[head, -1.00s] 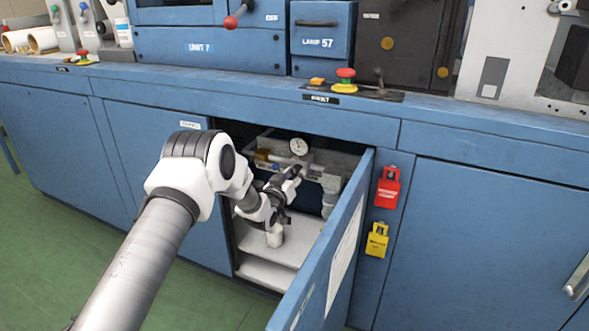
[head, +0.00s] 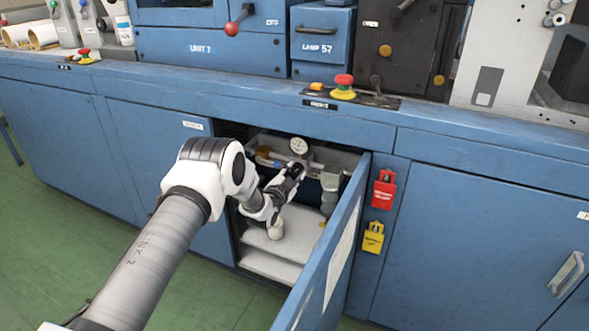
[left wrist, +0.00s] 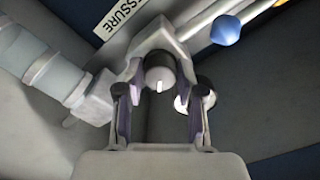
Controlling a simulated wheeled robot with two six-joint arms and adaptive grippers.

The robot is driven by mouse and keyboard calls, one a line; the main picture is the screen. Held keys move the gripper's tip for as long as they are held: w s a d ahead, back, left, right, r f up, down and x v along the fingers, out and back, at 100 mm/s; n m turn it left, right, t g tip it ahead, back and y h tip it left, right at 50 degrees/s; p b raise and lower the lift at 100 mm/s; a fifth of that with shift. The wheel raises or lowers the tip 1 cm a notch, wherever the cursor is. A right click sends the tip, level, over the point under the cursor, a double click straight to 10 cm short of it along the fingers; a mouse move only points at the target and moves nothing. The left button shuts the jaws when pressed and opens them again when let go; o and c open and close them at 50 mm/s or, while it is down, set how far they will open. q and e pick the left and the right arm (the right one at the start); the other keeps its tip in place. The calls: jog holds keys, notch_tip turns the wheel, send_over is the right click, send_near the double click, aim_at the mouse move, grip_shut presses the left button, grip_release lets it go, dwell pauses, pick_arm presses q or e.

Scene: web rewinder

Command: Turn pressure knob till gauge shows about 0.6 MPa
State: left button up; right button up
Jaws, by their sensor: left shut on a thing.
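The pressure knob (left wrist: 158,74) is a dark round knob with a white mark, in the left wrist view. My left gripper (left wrist: 160,90) has its fingers on both sides of it and is shut on it. In the head view my left gripper (head: 294,172) reaches into the open cabinet, just below the round white gauge (head: 298,145). The gauge face is too small to read. The knob is hidden by my gripper in the head view. My right gripper is not in view.
The open cabinet door (head: 322,258) stands right of my left arm. A blue-ended part (left wrist: 226,30) and a light blue cylinder (left wrist: 52,72) flank the knob. A PRESSURE label (left wrist: 122,14) is above. Red (head: 383,190) and yellow (head: 373,238) lockout tags hang right of the door.

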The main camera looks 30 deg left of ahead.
pick_arm(q)
jog(key=shift+m+p, duration=0.4)
jog(key=shift+m, duration=0.8)
jog(key=o, duration=1.2)
jog(key=shift+c, duration=0.2)
jog(key=shift+s, duration=0.1)
jog(key=s, duration=1.1)
jog(key=shift+s+d, duration=0.4)
jog(key=shift+f, duration=0.15)
